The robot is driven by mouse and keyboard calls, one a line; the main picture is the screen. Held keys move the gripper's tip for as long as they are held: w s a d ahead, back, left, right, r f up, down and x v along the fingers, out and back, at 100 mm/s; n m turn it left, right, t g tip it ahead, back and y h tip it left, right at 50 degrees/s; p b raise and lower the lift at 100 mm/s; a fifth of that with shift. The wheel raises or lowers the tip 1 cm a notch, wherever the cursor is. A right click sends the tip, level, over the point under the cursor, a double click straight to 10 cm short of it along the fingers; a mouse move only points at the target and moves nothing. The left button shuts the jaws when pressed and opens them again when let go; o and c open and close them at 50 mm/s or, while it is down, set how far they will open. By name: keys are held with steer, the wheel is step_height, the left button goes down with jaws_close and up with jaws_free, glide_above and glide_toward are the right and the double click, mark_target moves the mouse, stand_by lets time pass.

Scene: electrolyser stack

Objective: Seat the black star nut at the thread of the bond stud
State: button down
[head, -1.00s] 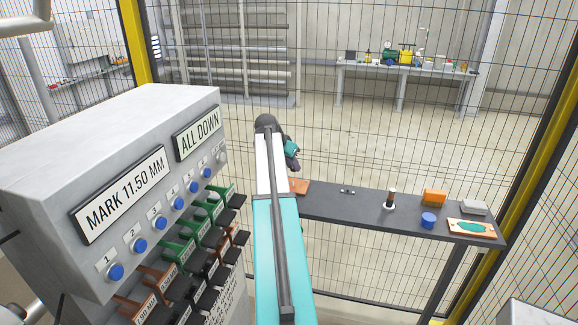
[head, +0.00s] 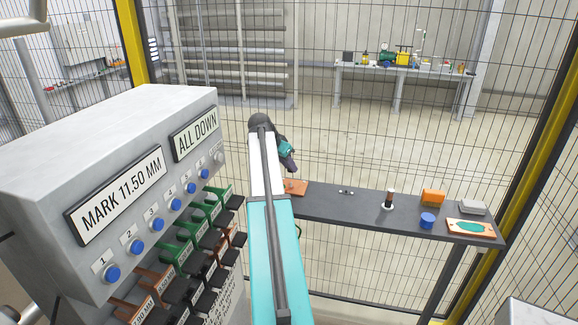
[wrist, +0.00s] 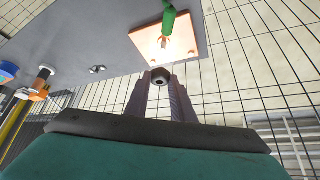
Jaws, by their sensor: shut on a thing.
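The black star nut (wrist: 160,75) is held between the fingertips of my gripper (wrist: 160,83) in the wrist view, its bore showing. The bond stud (wrist: 164,43) stands on a copper-coloured plate (wrist: 190,46), with a green part (wrist: 169,22) beside or over it. The nut is apart from the stud in that picture, just off the plate's near edge. In the head view my gripper (head: 289,166) is low over the copper plate (head: 297,186) at the shelf's left end. The nut and stud cannot be made out clearly there.
A grey cabinet (head: 100,160) stands left. Mesh fencing is behind.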

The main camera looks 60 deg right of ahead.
steer(key=b, duration=0.2)
glide_above(289, 188)
steer(key=shift+w+d+f, duration=0.1)
steer(key=shift+f, duration=2)
steer(key=shift+f+b, duration=1.15)
steer(key=shift+f, duration=0.2)
stand_by(1.3)
steer(key=c, duration=1.4)
jaws_free()
steer(key=shift+c, duration=0.2)
steer(key=shift+r, duration=0.1)
steer(key=b+v, duration=0.3)
steer(key=v, duration=1)
steer(key=shift+a+r, duration=0.2)
steer(key=shift+r, duration=0.05)
